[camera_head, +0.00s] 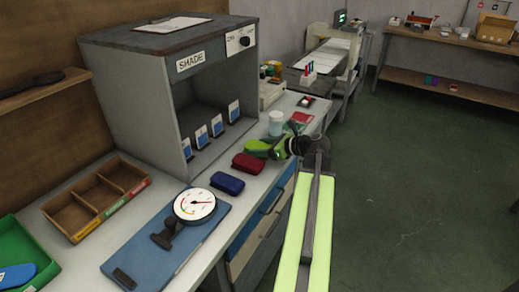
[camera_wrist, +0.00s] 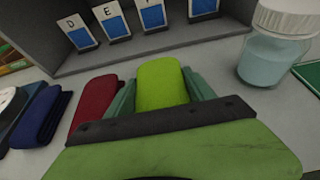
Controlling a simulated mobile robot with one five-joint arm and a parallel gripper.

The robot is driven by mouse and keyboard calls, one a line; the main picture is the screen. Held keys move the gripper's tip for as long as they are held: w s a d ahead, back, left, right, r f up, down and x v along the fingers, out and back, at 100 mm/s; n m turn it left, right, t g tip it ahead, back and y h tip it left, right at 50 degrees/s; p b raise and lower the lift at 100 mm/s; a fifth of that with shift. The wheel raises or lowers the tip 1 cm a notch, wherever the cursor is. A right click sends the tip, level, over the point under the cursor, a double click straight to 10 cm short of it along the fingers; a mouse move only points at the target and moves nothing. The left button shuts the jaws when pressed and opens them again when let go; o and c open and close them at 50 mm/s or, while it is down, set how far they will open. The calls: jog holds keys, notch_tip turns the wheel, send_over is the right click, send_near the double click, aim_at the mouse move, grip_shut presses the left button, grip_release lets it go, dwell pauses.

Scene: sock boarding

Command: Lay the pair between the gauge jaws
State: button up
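A lime-green rolled pair (camera_head: 258,146) is at the end of a row on the bench, after a dark red pair (camera_head: 248,163) and a dark blue pair (camera_head: 227,183). In the wrist view the lime pair (camera_wrist: 161,82) lies between the teal fingers of my gripper (camera_wrist: 160,90). The fingers flank it closely with no clear gap; whether they grip it I cannot tell. It appears at bench level. The gauge is a blue board (camera_head: 190,250) with a round white dial (camera_head: 195,204). One black jaw (camera_head: 167,235) is below the dial, another (camera_head: 124,279) at the board's near left end.
The grey SHADE cabinet (camera_head: 125,75) stands behind the pairs, with blue lettered cards (camera_head: 201,137) inside. A white-lidded jar (camera_wrist: 275,50) stands close right of my gripper. A divided wooden tray (camera_head: 98,199) and green tray (camera_head: 20,250) are left of the gauge.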

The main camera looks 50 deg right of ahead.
jog(key=shift+o, duration=0.6)
jog(key=shift+r, duration=0.1)
jog(key=shift+s+r+p, duration=0.1)
jog(key=shift+r+p, duration=0.15)
jog(key=shift+p, duration=0.1)
jog(key=p+v, duration=0.4)
jog(key=v, duration=0.6)
jog(key=shift+s+d+r, duration=0.15)
jog(key=shift+s, duration=0.15)
jog(key=shift+s+d+r, duration=0.1)
jog(key=shift+s, duration=0.4)
